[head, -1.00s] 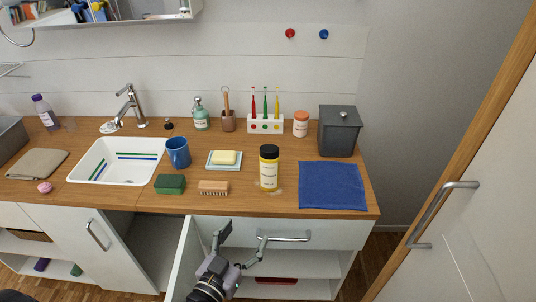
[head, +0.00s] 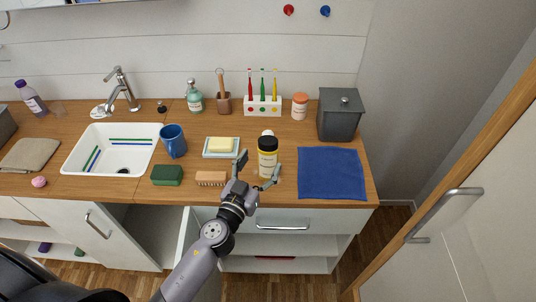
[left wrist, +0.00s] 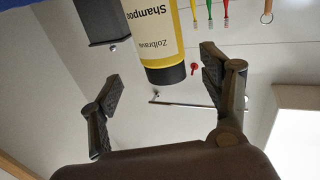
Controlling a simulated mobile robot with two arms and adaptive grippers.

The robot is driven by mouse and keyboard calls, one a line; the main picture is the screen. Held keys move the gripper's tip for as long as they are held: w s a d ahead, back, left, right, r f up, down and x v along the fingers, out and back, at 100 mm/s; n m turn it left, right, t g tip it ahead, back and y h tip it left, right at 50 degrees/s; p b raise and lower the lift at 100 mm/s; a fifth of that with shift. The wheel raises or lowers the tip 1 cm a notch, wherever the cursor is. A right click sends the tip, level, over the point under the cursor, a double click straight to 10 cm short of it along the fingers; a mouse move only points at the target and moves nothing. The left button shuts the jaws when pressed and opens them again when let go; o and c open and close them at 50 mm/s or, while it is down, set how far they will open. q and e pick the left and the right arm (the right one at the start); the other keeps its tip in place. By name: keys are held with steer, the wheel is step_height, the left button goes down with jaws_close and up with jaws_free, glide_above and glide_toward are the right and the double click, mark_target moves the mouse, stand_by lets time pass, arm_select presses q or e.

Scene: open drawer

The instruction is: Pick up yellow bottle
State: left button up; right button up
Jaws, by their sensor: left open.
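The yellow bottle (head: 268,161) stands upright on the wooden counter, with a black cap and a pale label. My left gripper (head: 260,164) is open at the bottle, one finger to its left and one to its right. In the left wrist view the bottle (left wrist: 155,32) hangs upside down in the picture, its label reading "Shampoo". The open fingers of the left gripper (left wrist: 160,78) show on either side, with gaps between them and the bottle. The bottle's far end is cut off there. My right gripper is not in view.
A blue cloth (head: 331,173) lies right of the bottle. A soap dish (head: 206,154), a brush (head: 211,179) and a green sponge (head: 167,175) lie to its left. A toothbrush holder (head: 263,106) and grey canister (head: 340,120) stand behind. An open cabinet door (head: 187,235) is below.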

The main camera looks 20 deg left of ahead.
mark_target(265, 154)
arm_select(q)
steer(key=shift+w+d, duration=0.1)
steer(key=shift+w, duration=0.9)
steer(key=w+p, duration=0.1)
steer(key=w, duration=0.2)
steer(key=shift+w, duration=0.35)
steer(key=shift+w+d+f, duration=0.1)
steer(key=shift+w+d, duration=0.05)
steer(key=shift+w, duration=0.3)
steer(key=shift+s, duration=0.1)
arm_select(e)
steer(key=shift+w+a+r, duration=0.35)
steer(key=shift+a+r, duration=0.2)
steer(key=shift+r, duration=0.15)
arm_select(q)
steer(key=shift+c, duration=0.6)
steer(key=c, duration=1.3)
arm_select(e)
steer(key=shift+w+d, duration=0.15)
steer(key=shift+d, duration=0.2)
